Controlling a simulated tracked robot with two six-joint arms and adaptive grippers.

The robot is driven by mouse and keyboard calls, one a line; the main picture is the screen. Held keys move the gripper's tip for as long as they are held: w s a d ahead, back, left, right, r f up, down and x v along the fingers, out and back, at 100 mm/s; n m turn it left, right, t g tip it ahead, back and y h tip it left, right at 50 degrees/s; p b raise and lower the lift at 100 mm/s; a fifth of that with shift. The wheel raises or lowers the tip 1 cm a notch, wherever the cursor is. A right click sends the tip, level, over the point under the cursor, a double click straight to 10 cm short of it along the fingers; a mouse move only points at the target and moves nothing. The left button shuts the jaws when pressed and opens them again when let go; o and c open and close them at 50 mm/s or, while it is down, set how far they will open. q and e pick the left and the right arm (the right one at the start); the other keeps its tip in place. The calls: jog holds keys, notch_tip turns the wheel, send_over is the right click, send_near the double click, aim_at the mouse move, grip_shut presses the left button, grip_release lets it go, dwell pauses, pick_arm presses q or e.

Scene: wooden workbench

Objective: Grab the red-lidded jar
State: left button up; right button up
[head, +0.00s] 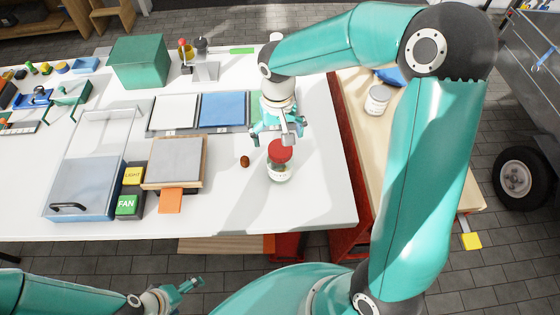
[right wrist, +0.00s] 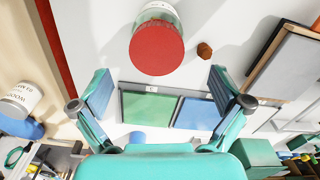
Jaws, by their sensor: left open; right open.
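The red-lidded jar (head: 279,160) stands upright on the white bench top, right of centre in the head view. It is clear glass with a pale label. In the right wrist view its red lid (right wrist: 157,48) shows at the top, beyond and between my spread fingers. My right gripper (head: 278,132) is open and empty, just behind the jar in the head view, apart from it as far as I can tell. The right wrist view shows its two fingers (right wrist: 163,98) wide apart. My left gripper (head: 180,290) is open and empty, low in front of the bench, far from the jar.
A small brown nut-like piece (head: 245,161) lies left of the jar. A grey-topped wooden frame (head: 174,163), an orange block (head: 171,201) and green FAN block (head: 129,206) are further left. Coloured panels (head: 222,108) lie behind. A white can (head: 377,100) stands on the side table.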

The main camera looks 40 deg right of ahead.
aim_at(280, 155)
jog(key=shift+s+f+p, duration=0.2)
jog(key=shift+f+p, duration=0.15)
jog(key=shift+f, duration=1.6)
jog(key=shift+s+f+p, duration=0.2)
jog(key=shift+f+p, duration=0.1)
jog(key=shift+f, duration=1.6)
jog(key=shift+r, duration=0.1)
jog(key=c, duration=1.4)
